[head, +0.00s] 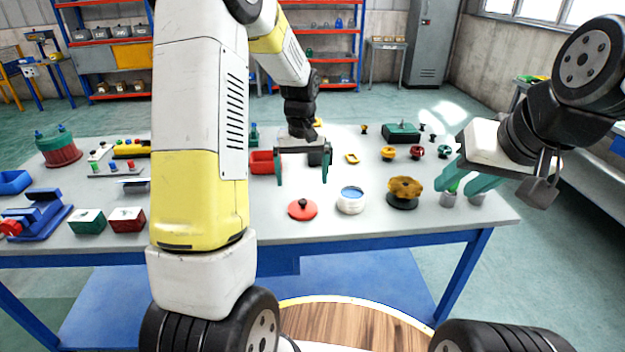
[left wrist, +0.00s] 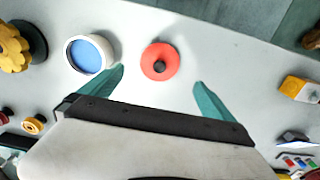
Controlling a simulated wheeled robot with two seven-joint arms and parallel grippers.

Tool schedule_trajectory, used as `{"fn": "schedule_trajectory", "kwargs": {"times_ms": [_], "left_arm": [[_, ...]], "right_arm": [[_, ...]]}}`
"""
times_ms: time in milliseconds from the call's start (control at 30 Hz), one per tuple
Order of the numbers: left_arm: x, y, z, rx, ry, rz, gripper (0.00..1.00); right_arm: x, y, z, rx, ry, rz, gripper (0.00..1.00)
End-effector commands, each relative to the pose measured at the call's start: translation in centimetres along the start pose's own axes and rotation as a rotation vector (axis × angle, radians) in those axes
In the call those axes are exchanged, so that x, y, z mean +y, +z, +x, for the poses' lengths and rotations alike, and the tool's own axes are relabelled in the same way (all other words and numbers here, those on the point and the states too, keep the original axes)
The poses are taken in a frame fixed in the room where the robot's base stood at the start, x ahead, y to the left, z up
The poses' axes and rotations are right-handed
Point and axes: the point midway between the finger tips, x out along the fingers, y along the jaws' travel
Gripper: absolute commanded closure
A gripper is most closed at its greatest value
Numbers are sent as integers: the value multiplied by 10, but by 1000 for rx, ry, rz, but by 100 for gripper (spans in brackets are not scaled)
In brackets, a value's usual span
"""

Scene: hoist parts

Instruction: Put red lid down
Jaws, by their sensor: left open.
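The red lid (head: 302,210) is a flat disc with a dark knob, lying knob up on the grey table. It also shows in the left wrist view (left wrist: 172,70). My left gripper (head: 302,180) is open and empty, pointing down above the table behind the lid. In the left wrist view the lid lies beyond the gap between its teal fingers (left wrist: 160,82), apart from both. A white round pot with a blue inside (head: 351,205) stands right of the lid. My right gripper (head: 466,184) is at the table's right side; its jaw opening is unclear.
A yellow knobbed wheel on a dark base (head: 404,188) stands right of the pot, and a grey cylinder (head: 448,200) is near my right gripper. A red bin (head: 262,162) is behind the left gripper. The table front between lid and edge is clear.

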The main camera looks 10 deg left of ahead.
Motion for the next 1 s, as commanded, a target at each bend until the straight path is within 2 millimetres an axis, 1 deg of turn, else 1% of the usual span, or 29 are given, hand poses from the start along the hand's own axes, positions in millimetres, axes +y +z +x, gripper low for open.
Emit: {"fn": "schedule_trajectory", "kwargs": {"times_ms": [33, 100, 233, 267, 367, 467, 500, 567, 600, 667, 700, 833, 900, 1000], "left_arm": [[0, 0, -8, 3, 1, 0, 0], [0, 0, -16, 1, 0, 0, 0], [0, 2, -28, 5, 4, 2, 0], [0, 3, -32, 9, 7, 4, 0], [-3, 15, -55, 41, 31, 23, 0], [-9, 39, -88, 96, 70, 57, 0], [-11, 51, -102, 122, 88, 74, 0], [-16, 71, -122, 164, 114, 102, 0], [-18, 85, -133, 192, 131, 120, 0], [-23, 106, -148, 234, 154, 148, 0], [-26, 120, -156, 263, 168, 167, 0], [-34, 166, -176, 358, 209, 227, 0], [-38, 188, -181, 404, 226, 256, 0], [-42, 211, -184, 460, 243, 291, 0]], "right_arm": [[0, 0, 0, 0, 0, 0, 64], [0, 0, 0, 0, 0, 0, 64], [0, 0, 0, 0, 0, 0, 64], [0, 0, 0, 0, 0, 0, 64], [0, 0, 0, 0, 0, 0, 64], [0, 0, 0, 0, 0, 0, 64], [0, 0, 0, 0, 0, 0, 64], [0, 0, 0, 0, 0, 0, 64], [0, 0, 0, 0, 0, 0, 64], [0, 0, 0, 0, 0, 0, 64], [0, 0, 0, 0, 0, 0, 64], [0, 0, 0, 0, 0, 0, 64], [0, 0, 0, 0, 0, 0, 64], [0, 0, 0, 0, 0, 0, 64]]}}
